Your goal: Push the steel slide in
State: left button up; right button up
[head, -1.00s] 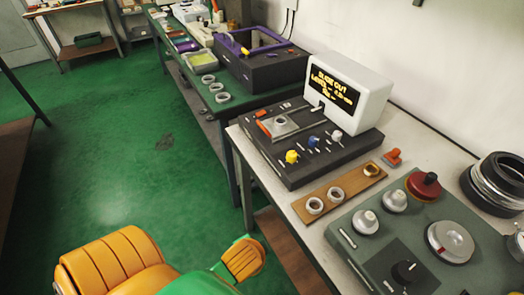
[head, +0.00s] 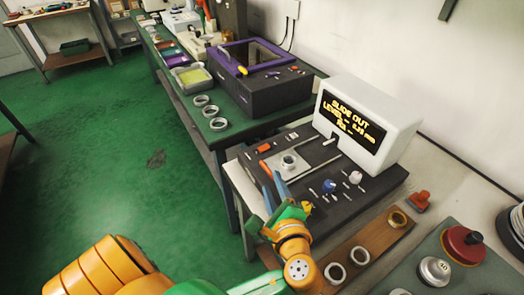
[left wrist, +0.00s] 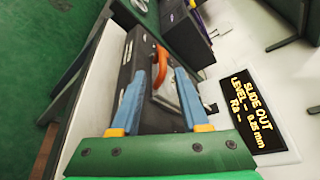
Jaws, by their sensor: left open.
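The steel slide (head: 310,158) is a flat pale plate on the dark instrument box (head: 345,205), with a ring (head: 288,162) on it. An orange handle (head: 264,166) shows at its left end. My left gripper (head: 271,181) is open with blue fingers, over the box's near left edge, close to the handle. In the left wrist view, the orange handle (left wrist: 161,65) appears between the fingertips, with the slide (left wrist: 170,92) just beyond; I cannot tell if they touch. The display (head: 352,120) reads "SLIDE OUT". My right gripper is not in view.
Blue and white knobs stand right of the slide. A wooden strip (head: 375,240) with rings lies in front of the box. A red stamp-like piece (head: 419,202) is at the right. A purple-rimmed box (head: 262,85) stands on the table behind.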

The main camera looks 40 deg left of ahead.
aim_at(268, 169)
pick_arm(q)
jog(key=x, duration=0.6)
jog(key=shift+w+a+r, duration=0.1)
jog(key=shift+w+a, duration=0.1)
jog(key=shift+s+d+r, duration=0.1)
jog(key=shift+s+d, duration=0.05)
grip_shut()
jog(key=shift+r, duration=0.1)
dwell(0.9)
